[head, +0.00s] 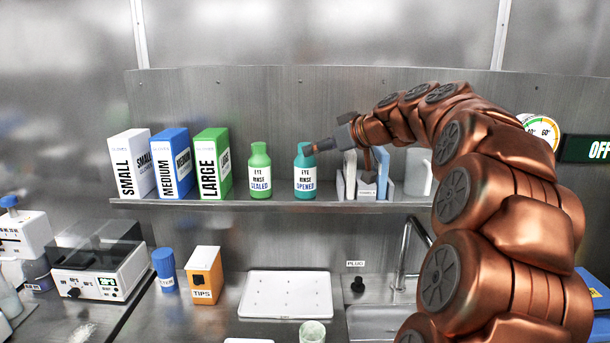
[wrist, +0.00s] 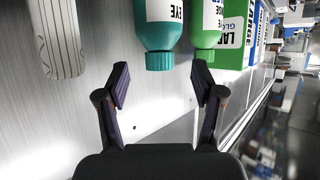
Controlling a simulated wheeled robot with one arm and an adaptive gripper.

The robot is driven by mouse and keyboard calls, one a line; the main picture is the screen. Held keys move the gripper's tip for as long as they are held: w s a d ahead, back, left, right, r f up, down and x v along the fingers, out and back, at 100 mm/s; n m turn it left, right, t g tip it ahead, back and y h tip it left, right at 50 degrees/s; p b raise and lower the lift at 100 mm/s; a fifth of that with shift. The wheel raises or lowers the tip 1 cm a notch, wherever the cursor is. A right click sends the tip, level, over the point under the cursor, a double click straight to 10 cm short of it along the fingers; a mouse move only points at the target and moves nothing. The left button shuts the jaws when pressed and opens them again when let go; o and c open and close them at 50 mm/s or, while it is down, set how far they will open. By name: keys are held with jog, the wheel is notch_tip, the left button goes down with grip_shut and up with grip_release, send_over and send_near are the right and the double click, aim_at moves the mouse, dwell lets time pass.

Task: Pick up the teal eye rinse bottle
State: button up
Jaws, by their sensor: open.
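The teal eye rinse bottle (head: 305,178), labelled "OPENED", stands upright on the wall shelf. It also shows in the wrist view (wrist: 161,34), upside down in the picture, its cap towards my gripper. A green bottle (head: 260,175), labelled "SEALED", stands to its left and shows beside it in the wrist view (wrist: 208,38). My gripper (head: 320,146) reaches in from the right at the height of the teal cap. In the wrist view my gripper (wrist: 162,82) is open and empty, with the teal cap just beyond the gap between its fingertips.
White, blue and green glove boxes (head: 212,163) stand further left on the shelf (head: 230,205). White and blue items (head: 366,180) stand right of the teal bottle, below my gripper. A white tray (head: 287,294) and orange tips box (head: 204,275) are on the counter below.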

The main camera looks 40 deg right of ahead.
aim_at(305, 171)
jog(key=x, duration=0.1)
jog(key=p+x, duration=0.1)
jog(key=x, duration=0.1)
jog(key=p+x, duration=0.1)
jog(key=shift+w+a+r, duration=0.1)
jog(key=shift+w, duration=0.4)
jog(key=shift+w+f, duration=0.3)
jog(key=shift+w, duration=0.2)
jog(key=shift+c, duration=0.5)
grip_shut()
